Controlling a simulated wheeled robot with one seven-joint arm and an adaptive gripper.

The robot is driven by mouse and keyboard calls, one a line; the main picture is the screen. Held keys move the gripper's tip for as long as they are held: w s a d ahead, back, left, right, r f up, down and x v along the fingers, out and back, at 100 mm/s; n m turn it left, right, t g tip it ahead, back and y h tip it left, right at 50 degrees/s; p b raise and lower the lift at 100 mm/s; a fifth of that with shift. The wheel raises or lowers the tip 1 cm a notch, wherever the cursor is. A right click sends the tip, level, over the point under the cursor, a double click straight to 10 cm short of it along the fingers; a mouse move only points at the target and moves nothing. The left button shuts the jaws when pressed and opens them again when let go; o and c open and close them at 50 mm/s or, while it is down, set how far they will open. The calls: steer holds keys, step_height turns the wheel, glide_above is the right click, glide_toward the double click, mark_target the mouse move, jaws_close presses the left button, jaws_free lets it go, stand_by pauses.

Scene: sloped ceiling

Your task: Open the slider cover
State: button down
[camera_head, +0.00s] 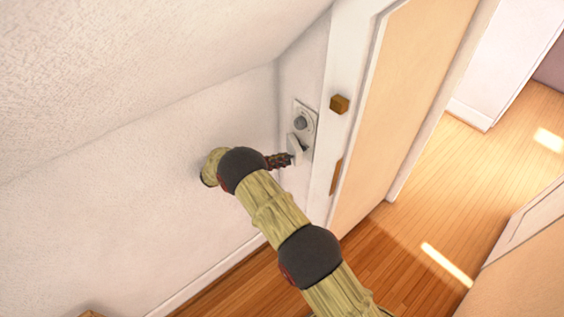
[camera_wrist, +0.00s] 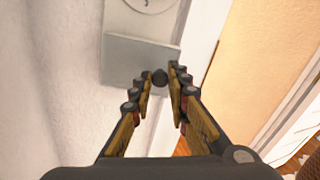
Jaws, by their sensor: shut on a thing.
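A pale plate (camera_head: 305,112) with a round grey dial is fixed to the narrow wall beside the door frame. The light grey slider cover (camera_head: 297,147) is on its lower part and stands out from the wall; it also shows as a flat square in the wrist view (camera_wrist: 135,58). A small dark round knob (camera_wrist: 160,76) is at the cover's lower edge, between my fingertips. My gripper (camera_head: 286,159) is at the cover from below left, its fingers (camera_wrist: 161,78) closed on the knob. What lies behind the cover is hidden.
A door frame and tan door (camera_head: 410,90) stand just right of the plate, with a small brown block (camera_head: 340,104) on the frame. The sloped ceiling (camera_head: 130,60) comes down at upper left. Open wooden floor (camera_head: 480,170) lies to the right.

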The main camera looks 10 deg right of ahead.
steer(key=c, duration=1.7)
jaws_free()
steer(key=shift+r, duration=0.1)
step_height(320, 180, up, 10)
steer(key=shift+f, duration=0.1)
